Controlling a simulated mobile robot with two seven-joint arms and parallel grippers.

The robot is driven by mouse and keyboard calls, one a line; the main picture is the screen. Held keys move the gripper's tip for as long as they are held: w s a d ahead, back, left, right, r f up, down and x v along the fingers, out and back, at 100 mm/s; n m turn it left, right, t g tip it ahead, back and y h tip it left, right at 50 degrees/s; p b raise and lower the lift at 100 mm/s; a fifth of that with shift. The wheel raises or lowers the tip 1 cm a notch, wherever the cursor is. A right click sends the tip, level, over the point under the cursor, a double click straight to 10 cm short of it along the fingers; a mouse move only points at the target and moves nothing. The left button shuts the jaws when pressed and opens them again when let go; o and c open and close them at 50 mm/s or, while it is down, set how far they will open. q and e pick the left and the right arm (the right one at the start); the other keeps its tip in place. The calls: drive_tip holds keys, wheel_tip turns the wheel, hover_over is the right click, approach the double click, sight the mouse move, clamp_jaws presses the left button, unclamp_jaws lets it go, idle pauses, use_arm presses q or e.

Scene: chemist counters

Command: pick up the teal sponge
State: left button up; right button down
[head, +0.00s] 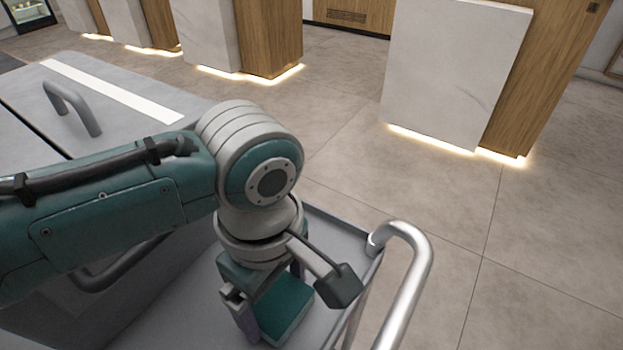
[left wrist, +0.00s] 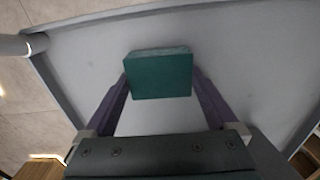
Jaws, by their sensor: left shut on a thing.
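The teal sponge (head: 287,312) is a flat block low in the head view, partly hidden behind my left gripper. In the left wrist view the sponge (left wrist: 158,76) sits between the two purple fingers of my left gripper (left wrist: 160,88), which touch its two sides. In the head view my left gripper (head: 270,310) points down over the grey tray surface (head: 190,318). The gripper is shut on the sponge. I cannot tell whether the sponge still touches the surface. My right gripper is not in view.
A metal rail (head: 410,285) rises at the right of the tray. A grey cabinet top with a handle (head: 72,105) lies at the left. White and wood counters (head: 450,75) stand at the back, with open tiled floor (head: 440,200) before them.

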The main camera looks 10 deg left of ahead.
sight(276, 300)
use_arm(q)
wheel_tip(276, 300, up, 20)
drive_tip(key=p, duration=0.7)
drive_tip(key=shift+p, duration=0.3)
